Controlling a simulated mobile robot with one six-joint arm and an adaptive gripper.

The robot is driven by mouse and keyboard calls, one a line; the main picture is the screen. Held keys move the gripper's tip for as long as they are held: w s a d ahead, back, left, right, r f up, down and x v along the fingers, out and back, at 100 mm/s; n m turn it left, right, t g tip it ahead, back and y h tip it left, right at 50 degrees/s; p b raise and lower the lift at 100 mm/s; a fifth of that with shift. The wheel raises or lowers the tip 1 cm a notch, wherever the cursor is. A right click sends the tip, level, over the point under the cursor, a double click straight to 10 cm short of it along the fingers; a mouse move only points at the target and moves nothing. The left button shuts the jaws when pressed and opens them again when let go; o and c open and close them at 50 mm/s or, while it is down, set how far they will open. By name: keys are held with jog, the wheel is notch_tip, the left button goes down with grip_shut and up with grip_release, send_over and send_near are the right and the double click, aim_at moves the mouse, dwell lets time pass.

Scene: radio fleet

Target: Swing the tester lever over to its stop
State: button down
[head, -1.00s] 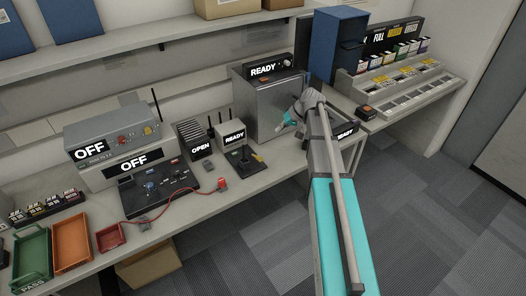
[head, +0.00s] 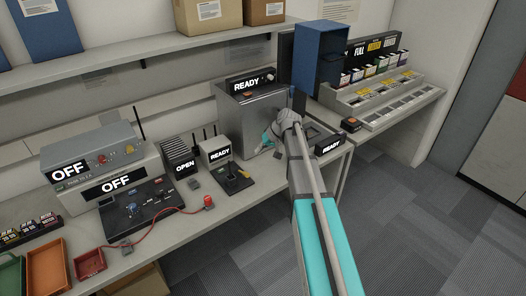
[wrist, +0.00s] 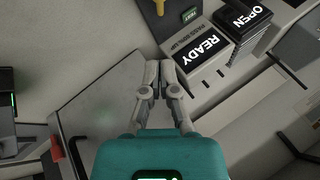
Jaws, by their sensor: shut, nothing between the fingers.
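The tester is a small grey box with a READY display (head: 219,153) and a dark base plate (head: 232,186) in front, on the bench in the head view. A small lever (head: 230,172) stands on that plate; its exact angle is too small to tell. In the wrist view the READY box (wrist: 199,52) is at the upper right, and a yellow lever end (wrist: 159,8) shows at the top edge. My gripper (head: 257,150) is to the right of the tester, in front of the metal cabinet. In the wrist view its fingers (wrist: 160,68) are together, empty and apart from the lever.
The metal cabinet (head: 253,119) with its own READY display stands close behind my gripper. An OPEN rack (head: 180,160) stands left of the tester. A dark panel (head: 140,204) with a red cable lies further left. A blue cabinet (head: 319,55) stands behind my arm.

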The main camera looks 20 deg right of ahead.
aim_at(244, 173)
jog(key=shift+s+a+f+b, duration=0.1)
jog(key=shift+a+f+b, duration=0.65)
jog(key=shift+f+b, duration=0.45)
jog(key=shift+s+a+f+b, duration=0.1)
jog(key=shift+a+f+b, duration=0.65)
jog(key=shift+f+b, duration=0.45)
jog(key=shift+a+f+b, duration=0.75)
jog(key=shift+f+b, duration=0.3)
jog(key=shift+f, duration=0.3)
jog(key=shift+a, duration=0.15)
